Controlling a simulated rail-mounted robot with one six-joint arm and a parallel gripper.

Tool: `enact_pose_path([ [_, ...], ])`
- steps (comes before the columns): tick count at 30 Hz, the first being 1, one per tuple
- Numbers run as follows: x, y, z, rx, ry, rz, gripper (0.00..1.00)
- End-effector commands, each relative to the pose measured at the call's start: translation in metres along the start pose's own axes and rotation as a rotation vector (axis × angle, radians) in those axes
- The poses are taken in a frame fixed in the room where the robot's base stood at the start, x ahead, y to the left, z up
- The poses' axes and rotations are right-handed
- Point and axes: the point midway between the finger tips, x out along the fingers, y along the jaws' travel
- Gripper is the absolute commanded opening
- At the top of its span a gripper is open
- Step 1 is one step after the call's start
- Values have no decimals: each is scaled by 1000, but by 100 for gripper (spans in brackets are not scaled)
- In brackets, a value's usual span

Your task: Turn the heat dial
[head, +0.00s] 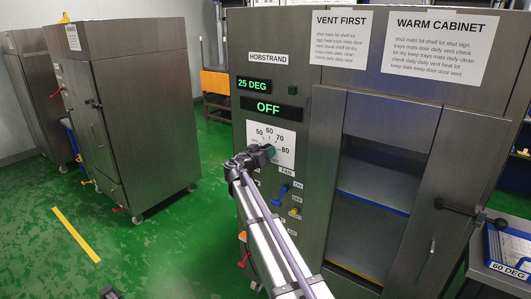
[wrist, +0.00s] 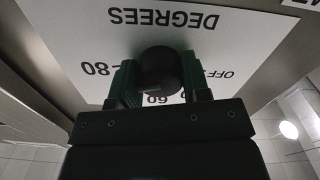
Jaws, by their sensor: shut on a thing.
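The heat dial is a round black knob (wrist: 161,72) on a white scale plate (head: 285,148) on the front of the warm cabinet. Numbers 50, 60, 70 and 80 show around it in the head view; the wrist view shows the plate upside down with DEGREES and OFF. My gripper (wrist: 160,84) has its green fingers on both sides of the knob and is shut on it. In the head view my gripper (head: 267,152) covers the dial. The displays above read 25 DEG (head: 253,85) and OFF (head: 268,107). The pointer's setting cannot be made out.
Below the dial are a FAN label (head: 287,172), a blue lever (head: 280,195) and a red lever (head: 249,262). The cabinet doorway (head: 375,190) with shelves is to the right, beside a door with a dark handle (head: 460,208).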

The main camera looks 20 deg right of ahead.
Motion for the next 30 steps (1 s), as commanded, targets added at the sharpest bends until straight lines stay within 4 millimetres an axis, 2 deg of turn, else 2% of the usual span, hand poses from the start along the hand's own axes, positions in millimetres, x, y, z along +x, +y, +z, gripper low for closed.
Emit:
enact_pose_path([
  [12, 0, 0, 0, 165, -1, 0, 20],
  [26, 0, 0, 0, 178, -1, 0, 20],
  [27, 0, 0, 0, 178, -1, 0, 46],
  [30, 0, 0, 0, 178, -1, 0, 56],
])
